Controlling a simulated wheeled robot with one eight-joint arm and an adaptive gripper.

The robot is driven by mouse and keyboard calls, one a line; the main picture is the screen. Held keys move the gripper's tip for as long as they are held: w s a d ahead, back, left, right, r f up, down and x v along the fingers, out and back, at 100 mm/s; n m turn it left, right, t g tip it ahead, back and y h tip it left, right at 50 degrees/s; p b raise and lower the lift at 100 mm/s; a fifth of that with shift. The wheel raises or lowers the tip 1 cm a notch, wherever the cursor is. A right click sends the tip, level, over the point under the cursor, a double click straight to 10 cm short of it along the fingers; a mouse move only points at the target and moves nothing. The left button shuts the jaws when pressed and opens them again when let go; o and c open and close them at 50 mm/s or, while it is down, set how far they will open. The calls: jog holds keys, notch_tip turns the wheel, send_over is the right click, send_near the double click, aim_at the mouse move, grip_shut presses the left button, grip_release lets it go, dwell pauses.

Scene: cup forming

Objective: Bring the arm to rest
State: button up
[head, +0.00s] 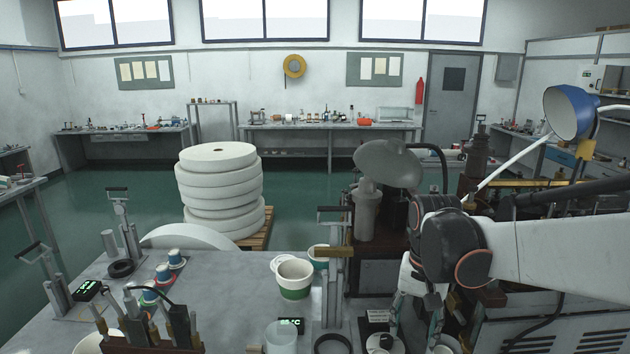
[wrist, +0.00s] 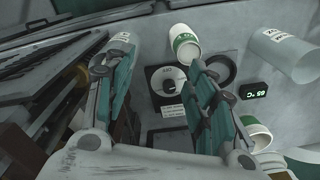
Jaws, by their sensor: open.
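My gripper (head: 412,318) hangs fingers down at the right end of the grey workbench, beside the machine. My white arm comes in from the right. In the wrist view my gripper (wrist: 160,68) shows two teal-padded fingers spread apart, with nothing between them. A dial with a round knob (wrist: 168,84) lies on the surface beyond the gap. A white cup with a green band (wrist: 185,43) lies near the dial, apart from the fingers as far as I can tell.
A translucent cylinder (head: 281,338), a lit display (head: 291,325) and a black ring (head: 332,345) are near the front. The machine (head: 372,262) stands close behind.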

jog(key=s+f+n+t+b, duration=0.4)
jog(key=s+f+t+b, duration=0.3)
jog(key=s+b, duration=0.5)
notch_tip(320, 180, down, 2)
jog(key=shift+s+f+n, duration=0.15)
jog(key=shift+s+n, duration=0.15)
jog(key=shift+s, duration=0.7)
